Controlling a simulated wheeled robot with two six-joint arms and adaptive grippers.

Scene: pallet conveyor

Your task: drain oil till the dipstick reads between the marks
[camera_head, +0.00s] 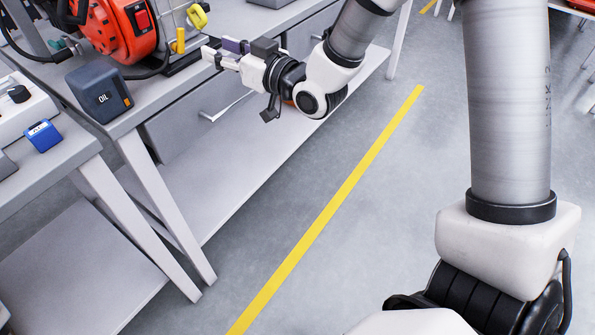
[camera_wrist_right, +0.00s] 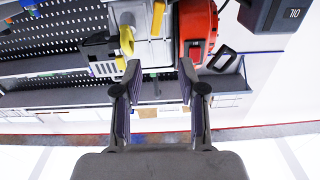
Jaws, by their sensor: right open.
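An orange-red engine (camera_head: 122,30) with a red switch sits on the bench at the upper left, cut off by the top edge. A yellow knob (camera_head: 197,16) and a short yellow upright part (camera_head: 180,41) are at its right side. The dipstick and its marks cannot be made out. A dark grey OIL container (camera_head: 101,92) stands on the bench's near corner. My right gripper (camera_head: 217,50) is open and empty, just right of the yellow parts. In the right wrist view, the engine (camera_wrist_right: 199,24) and a yellow handle (camera_wrist_right: 127,39) lie beyond the open fingers (camera_wrist_right: 160,70). My left gripper is out of view.
A blue device (camera_head: 43,135) and a white unit with a black knob (camera_head: 20,106) stand on the nearer table (camera_head: 62,168) at left. The bench has a drawer and a low shelf (camera_head: 235,170). The floor with a yellow line (camera_head: 325,215) is clear.

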